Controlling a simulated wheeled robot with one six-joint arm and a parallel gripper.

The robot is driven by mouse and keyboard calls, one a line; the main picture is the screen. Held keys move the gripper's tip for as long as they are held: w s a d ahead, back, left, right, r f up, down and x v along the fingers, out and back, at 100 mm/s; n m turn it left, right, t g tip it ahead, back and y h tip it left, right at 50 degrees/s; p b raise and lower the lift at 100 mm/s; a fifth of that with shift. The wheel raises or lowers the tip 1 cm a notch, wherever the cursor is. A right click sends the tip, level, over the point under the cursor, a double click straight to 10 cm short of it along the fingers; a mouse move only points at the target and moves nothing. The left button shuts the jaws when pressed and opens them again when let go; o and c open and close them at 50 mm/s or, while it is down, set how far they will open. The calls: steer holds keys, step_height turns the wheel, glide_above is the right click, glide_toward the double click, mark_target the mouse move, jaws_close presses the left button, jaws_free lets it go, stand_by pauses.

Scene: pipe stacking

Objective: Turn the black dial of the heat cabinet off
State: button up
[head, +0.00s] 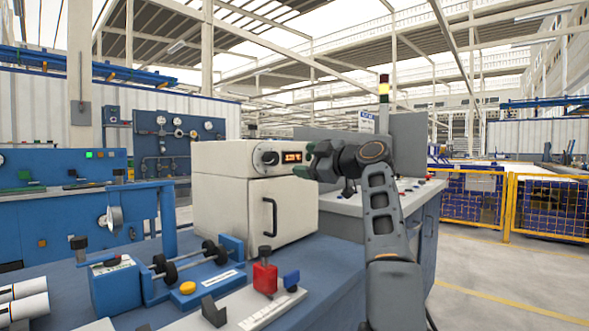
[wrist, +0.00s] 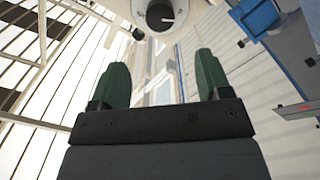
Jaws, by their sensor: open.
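The heat cabinet (head: 225,210) is an off-white box with a dark door handle, on the blue bench. Its black dial (head: 270,158) is a round knob with a pale mark, high on the front, left of a lit orange display (head: 291,156). My gripper (head: 312,159) is at the right of the display in the head view, at about dial height, apart from the dial. In the wrist view its two green fingers (wrist: 160,75) are spread with nothing between them. A white rounded thing with a dark centre (wrist: 160,14) shows beyond them; I cannot tell what it is.
On the bench (head: 335,262) in front of the cabinet stand a blue fixture with black rollers (head: 190,258) and a red block with a black knob (head: 265,272). A grey-topped console (head: 345,202) stands behind my arm. Yellow fencing (head: 545,208) is at the right.

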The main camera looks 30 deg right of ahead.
steer(key=shift+v, duration=0.8)
steer(key=w+a+r+m+g+h+p, duration=0.15)
steer(key=a+r+m+p, duration=0.3)
steer(key=p, duration=0.55)
steer(key=s+a+f+m+g+h+p, duration=0.25)
steer(key=s+a+m+g+p, duration=0.3)
steer(key=a+p, duration=0.6)
steer(key=s+a+f+m+g+h+p, duration=0.1)
steer(key=s+f+g+p, duration=0.2)
steer(key=s+p, duration=0.6)
steer(key=s+a+f+m+g+h+p, duration=0.1)
steer(key=s+f+p, duration=0.4)
steer(key=s+p, duration=0.5)
steer(key=shift+a+m+g+h, duration=0.3)
steer(key=shift+a+m+g, duration=0.35)
steer(key=shift+g, duration=0.35)
steer(key=shift+d+f, duration=0.1)
